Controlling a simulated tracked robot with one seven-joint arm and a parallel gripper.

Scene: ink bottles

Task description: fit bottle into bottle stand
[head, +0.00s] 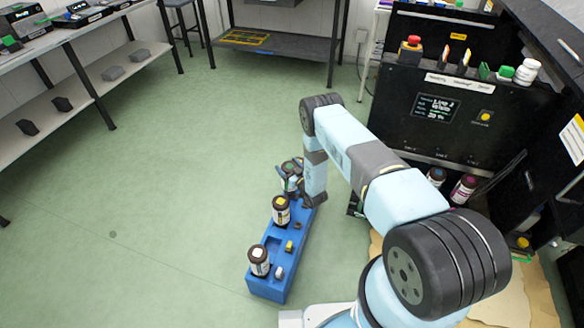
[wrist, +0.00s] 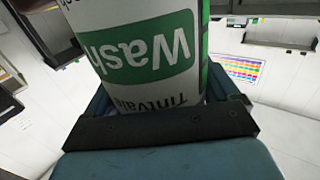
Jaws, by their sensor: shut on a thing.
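The blue bottle stand (head: 268,288) is a long block at the lower middle of the head view. My gripper (head: 290,177) is at the far end of the stand, shut on a bottle. In the wrist view that wash bottle (wrist: 150,50) has a white and green label reading "Wash", upside down in the picture. Its base and the stand's far socket are hidden, so I cannot tell whether it is seated.
Small pieces, one yellow (head: 289,246) and one grey (head: 279,272), sit along the stand's right side. A black machine (head: 440,110) stands at the right, with bottles in its lower bay. Shelves (head: 90,95) stand at the left. The green floor left of the stand is clear.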

